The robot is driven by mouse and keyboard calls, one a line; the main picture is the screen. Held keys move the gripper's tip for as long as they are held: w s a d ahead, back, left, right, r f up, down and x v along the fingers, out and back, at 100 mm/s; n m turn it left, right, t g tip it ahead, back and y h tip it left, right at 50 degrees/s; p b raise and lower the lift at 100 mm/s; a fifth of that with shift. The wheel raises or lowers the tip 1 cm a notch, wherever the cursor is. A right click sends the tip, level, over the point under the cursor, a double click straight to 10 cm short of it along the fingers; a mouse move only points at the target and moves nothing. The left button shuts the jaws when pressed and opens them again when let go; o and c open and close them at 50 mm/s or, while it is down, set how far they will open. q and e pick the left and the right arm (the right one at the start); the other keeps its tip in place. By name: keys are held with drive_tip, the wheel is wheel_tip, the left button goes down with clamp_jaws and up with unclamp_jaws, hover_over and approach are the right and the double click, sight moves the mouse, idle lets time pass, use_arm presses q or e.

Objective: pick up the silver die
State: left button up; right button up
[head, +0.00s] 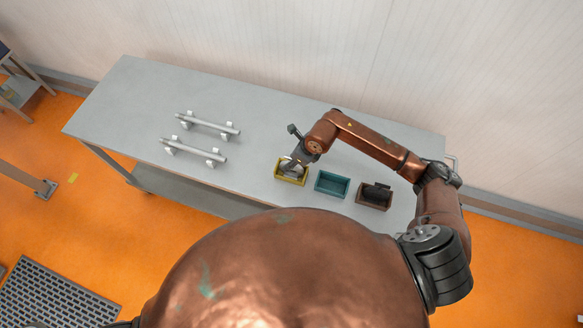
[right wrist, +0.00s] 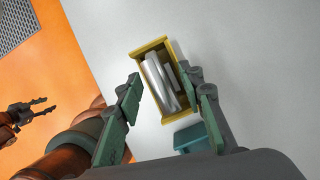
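Silver metal pieces (right wrist: 160,82) lie in a small yellow bin (head: 278,177), which also shows in the right wrist view (right wrist: 148,49). One is a long bright piece, with narrower ones beside it; I cannot tell for sure which is the die. My right gripper (head: 291,166) is over the yellow bin and partly hides its contents in the head view. In the right wrist view its fingers (right wrist: 167,92) are apart and empty, one on each side of the bin. My left gripper (right wrist: 44,106) shows at the left of the right wrist view, its fingers apart and empty.
A teal bin (head: 332,194) and a brown bin (head: 372,206) holding a dark part (head: 377,191) stand to the right on the grey table (head: 130,95). Two silver bars (head: 207,125) (head: 193,152) rest on supports to the left. Clear table lies between.

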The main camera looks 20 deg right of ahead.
drive_tip(key=shift+c, duration=0.4)
clamp_jaws()
drive_tip(key=shift+r, duration=0.1)
idle(0.3)
